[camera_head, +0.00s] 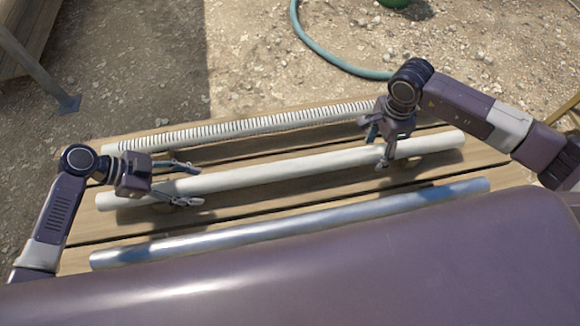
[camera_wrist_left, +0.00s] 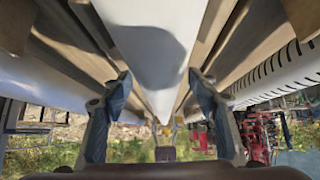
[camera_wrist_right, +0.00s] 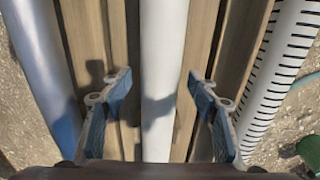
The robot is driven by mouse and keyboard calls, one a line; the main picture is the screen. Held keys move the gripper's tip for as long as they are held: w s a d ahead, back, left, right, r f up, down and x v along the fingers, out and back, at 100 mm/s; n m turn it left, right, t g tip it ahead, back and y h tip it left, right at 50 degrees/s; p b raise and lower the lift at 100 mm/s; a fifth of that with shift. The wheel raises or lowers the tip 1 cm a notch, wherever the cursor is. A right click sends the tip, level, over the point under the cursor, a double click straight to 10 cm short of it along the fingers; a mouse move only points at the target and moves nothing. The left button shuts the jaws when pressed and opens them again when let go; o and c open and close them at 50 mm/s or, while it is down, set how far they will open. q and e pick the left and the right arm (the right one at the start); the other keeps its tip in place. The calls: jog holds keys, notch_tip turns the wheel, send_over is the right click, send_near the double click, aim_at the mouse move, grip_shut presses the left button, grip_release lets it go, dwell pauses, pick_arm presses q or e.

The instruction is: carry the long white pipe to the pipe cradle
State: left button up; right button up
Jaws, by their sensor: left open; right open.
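The long white pipe (camera_head: 280,171) lies in the middle of a wooden plank surface in the head view, between two other pipes. My left gripper (camera_head: 190,183) is open near the pipe's left end, with its fingers on either side of it. In the left wrist view the white pipe (camera_wrist_left: 152,45) runs between the open fingers (camera_wrist_left: 158,105). My right gripper (camera_head: 378,148) is open near the pipe's right part. In the right wrist view the pipe (camera_wrist_right: 164,75) passes between the spread fingers (camera_wrist_right: 150,110). I cannot make out the pipe cradle.
A slotted white pipe (camera_head: 250,125) lies behind the white pipe, and a shiny metal pipe (camera_head: 290,222) lies in front. The planks (camera_head: 300,155) rest over gravel. A teal hose (camera_head: 325,55) curves across the gravel (camera_head: 250,50) at the back.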

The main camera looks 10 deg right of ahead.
pick_arm(q)
grip_shut()
pick_arm(e)
grip_shut()
pick_arm(q)
jog(key=shift+w+r, duration=0.1)
jog(key=shift+r, duration=0.1)
pick_arm(e)
jog(key=shift+w+r, duration=0.1)
jog(key=shift+r, duration=0.1)
